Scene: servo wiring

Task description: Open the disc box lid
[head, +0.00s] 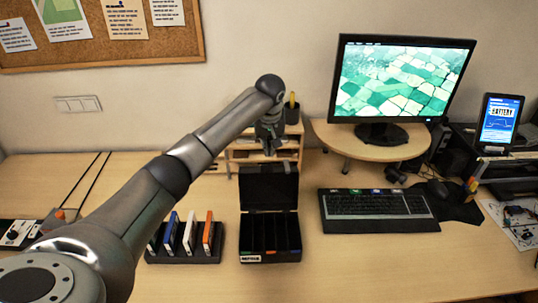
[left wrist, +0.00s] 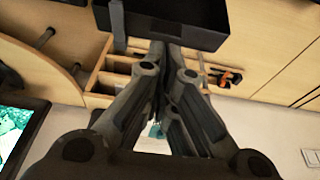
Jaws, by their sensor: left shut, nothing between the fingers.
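The black disc box (head: 270,240) sits on the desk near the middle of the head view. Its inside shows divided slots and a label on the front. Its lid (head: 268,188) stands raised at the back, roughly upright, with its inner side facing me. My left gripper (head: 268,151) is shut and empty at the lid's top edge. In the left wrist view the shut fingertips (left wrist: 160,48) are close to a dark panel (left wrist: 180,16), likely the lid; I cannot tell whether they touch. My right gripper is not in view.
A rack of several upright discs or cases (head: 184,252) stands left of the box. A keyboard (head: 378,205) lies to the right, below a monitor (head: 382,132) on a wooden stand. A wooden desk organizer (head: 238,156) stands behind the lid. The desk front is clear.

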